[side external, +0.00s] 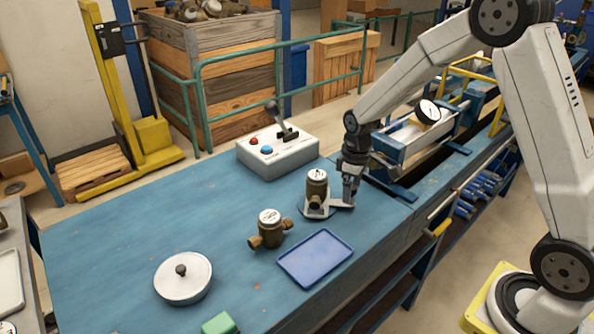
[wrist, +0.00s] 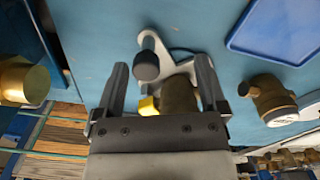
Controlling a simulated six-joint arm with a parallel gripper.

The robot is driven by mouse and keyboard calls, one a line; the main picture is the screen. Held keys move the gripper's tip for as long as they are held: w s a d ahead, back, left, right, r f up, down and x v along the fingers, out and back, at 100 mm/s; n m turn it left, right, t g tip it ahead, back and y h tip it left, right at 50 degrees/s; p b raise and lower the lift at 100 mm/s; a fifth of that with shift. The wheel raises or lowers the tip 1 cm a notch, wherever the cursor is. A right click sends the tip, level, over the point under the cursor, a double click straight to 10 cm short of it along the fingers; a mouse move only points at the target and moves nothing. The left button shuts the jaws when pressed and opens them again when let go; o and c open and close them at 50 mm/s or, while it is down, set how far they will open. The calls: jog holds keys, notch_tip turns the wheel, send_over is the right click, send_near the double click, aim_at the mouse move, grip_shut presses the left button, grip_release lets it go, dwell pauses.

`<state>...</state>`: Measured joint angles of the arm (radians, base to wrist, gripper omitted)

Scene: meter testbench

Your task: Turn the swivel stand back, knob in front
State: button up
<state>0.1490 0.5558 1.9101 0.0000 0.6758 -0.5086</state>
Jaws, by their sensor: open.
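The swivel stand (side external: 316,211) is a pale plate on the blue bench, with a brass meter (side external: 317,188) upright on it and an arm reaching right in the side view. In the wrist view the stand's pale arm (wrist: 152,42) carries a dark round knob (wrist: 146,66). My gripper (side external: 350,193) points down at the arm's end. In the wrist view my gripper (wrist: 161,68) is open, with the knob between its spread fingers, nearer the left one; I see no grip on it. The meter (wrist: 180,94) shows partly behind the gripper body. The knob is hidden in the side view.
A second brass meter (side external: 268,231) and a blue tray (side external: 316,258) lie in front of the stand. A grey control box (side external: 278,152) with a lever stands behind. A round lid (side external: 183,278) and green block (side external: 220,323) are front left. The bench's left middle is clear.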

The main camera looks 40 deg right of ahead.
jog(key=shift+s+a, duration=0.35)
jog(key=shift+a, duration=0.35)
jog(key=shift+s+a, duration=0.1)
jog(key=shift+a, duration=0.25)
jog(key=shift+s+a, duration=0.1)
jog(key=shift+a, duration=0.2)
dwell(0.3)
jog(key=shift+s+a, duration=0.1)
jog(key=shift+a, duration=0.4)
jog(key=shift+a, duration=0.45)
dwell(0.3)
